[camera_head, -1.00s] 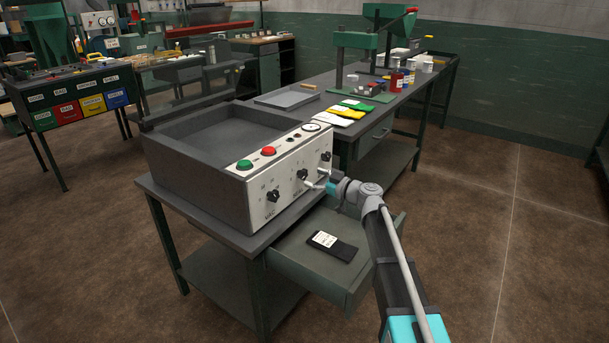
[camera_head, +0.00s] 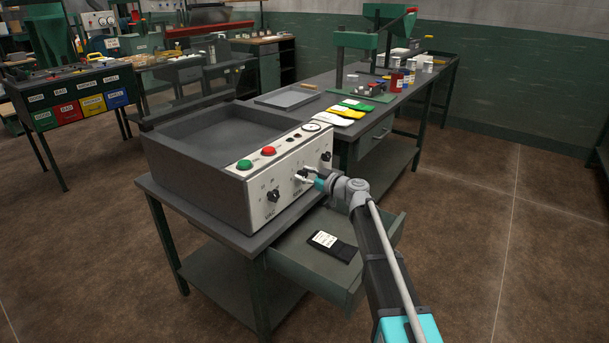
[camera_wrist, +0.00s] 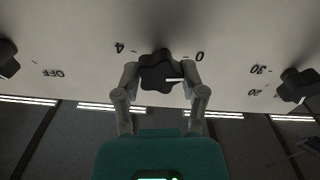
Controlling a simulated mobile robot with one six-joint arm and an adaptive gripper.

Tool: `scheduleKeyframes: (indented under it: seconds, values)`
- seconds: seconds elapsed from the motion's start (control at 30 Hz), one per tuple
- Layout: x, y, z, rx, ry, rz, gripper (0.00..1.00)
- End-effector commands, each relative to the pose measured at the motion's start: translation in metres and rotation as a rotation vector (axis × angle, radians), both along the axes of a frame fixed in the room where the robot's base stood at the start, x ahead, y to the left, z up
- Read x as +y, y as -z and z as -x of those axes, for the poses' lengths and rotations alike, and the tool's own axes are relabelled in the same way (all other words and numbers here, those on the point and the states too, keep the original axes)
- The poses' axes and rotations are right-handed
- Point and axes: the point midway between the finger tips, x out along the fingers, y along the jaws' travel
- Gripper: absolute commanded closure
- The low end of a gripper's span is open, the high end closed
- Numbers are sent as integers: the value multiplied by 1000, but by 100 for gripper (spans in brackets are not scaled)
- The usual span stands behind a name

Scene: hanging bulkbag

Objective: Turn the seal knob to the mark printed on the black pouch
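The control panel (camera_head: 290,178) on the front of the grey machine has three black knobs in a row. The middle knob (camera_wrist: 158,71) sits between the fingers of my gripper (camera_wrist: 160,78), which stand on either side of it; I cannot tell if they touch it. Its white pointer points right in the wrist view, below the upside-down 0; an upside-down 4 is at its left. In the head view my gripper (camera_head: 308,177) covers most of this knob, and its label is unreadable. The black pouch (camera_head: 332,246), with a white printed label too small to read, lies in the open drawer.
The left knob (camera_head: 273,196) is marked VAC; the right knob (camera_wrist: 298,86) has a 20 and 30 scale. Green (camera_head: 244,164) and red (camera_head: 269,151) buttons are on top. The open drawer (camera_head: 310,262) juts out below my arm. Colored packets (camera_head: 345,112) lie on the bench behind.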

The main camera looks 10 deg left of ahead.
Motion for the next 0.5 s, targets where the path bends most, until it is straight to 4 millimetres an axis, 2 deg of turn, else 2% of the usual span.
scheduleKeyframes:
  seconds: [0.03,0.2,0.5]
  values:
    - [0,0,0,0,0,0,66]
    - [0,0,0,0,0,0,96]
    - [0,0,0,23,-1,-9,96]
